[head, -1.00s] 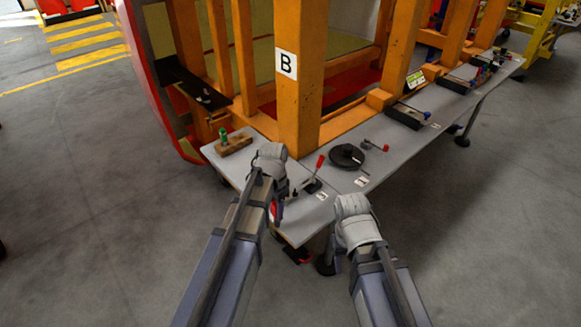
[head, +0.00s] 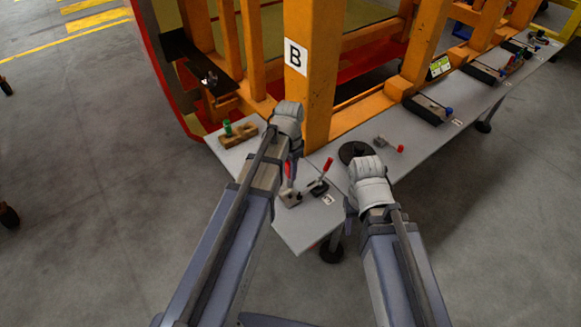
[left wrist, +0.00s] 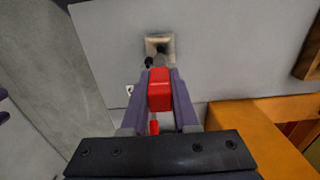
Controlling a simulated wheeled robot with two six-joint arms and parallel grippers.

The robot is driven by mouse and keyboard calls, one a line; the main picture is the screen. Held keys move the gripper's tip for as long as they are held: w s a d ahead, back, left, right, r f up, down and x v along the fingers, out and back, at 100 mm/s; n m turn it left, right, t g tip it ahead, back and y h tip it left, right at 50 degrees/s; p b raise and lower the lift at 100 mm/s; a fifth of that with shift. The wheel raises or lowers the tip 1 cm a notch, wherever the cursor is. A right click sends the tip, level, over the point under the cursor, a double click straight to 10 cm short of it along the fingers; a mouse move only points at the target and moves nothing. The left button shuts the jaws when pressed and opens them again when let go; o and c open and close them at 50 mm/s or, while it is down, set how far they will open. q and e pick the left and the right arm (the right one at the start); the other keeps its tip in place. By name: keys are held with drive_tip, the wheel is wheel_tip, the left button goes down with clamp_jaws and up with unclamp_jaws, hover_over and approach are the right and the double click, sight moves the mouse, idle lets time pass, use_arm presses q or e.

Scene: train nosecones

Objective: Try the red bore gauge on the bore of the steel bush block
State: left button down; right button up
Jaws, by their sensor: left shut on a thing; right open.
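The steel bush block (head: 291,199) lies near the front end of the grey table. In the left wrist view, the block (left wrist: 152,40) is a pale square with a dark bore. My left gripper (head: 289,178) is shut on the red bore gauge (left wrist: 159,90). The gauge's grey tip points at the block and overlaps the bore's near edge in that view. I cannot tell whether the tip is in the bore or above it. My right gripper (head: 351,203) is open, near the table's front edge, and its fingers are mostly hidden.
A wooden block (head: 238,136) with a green-topped piece stands at the table's left. A red-handled clamp (head: 323,172) is just right of the steel block. A black disc (head: 355,151) and black trays (head: 427,109) lie farther along. An orange post (head: 309,75) rises behind.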

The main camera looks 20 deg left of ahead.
sight(290, 182)
use_arm(q)
drive_tip(key=shift+w+f, duration=0.15)
drive_tip(key=shift+f, duration=0.1)
drive_tip(key=shift+f+b, duration=0.4)
drive_tip(key=shift+b, duration=0.2)
drive_tip(key=shift+f+b, duration=2.2)
drive_tip(key=shift+f, duration=0.2)
drive_tip(key=shift+s+b, duration=0.2)
drive_tip(key=shift+b, duration=0.1)
drive_tip(key=shift+r, duration=0.1)
drive_tip(key=shift+w+r+p, duration=0.1)
drive_tip(key=shift+r+p, duration=0.45)
drive_tip(key=shift+p, duration=0.2)
drive_tip(key=shift+r, duration=0.1)
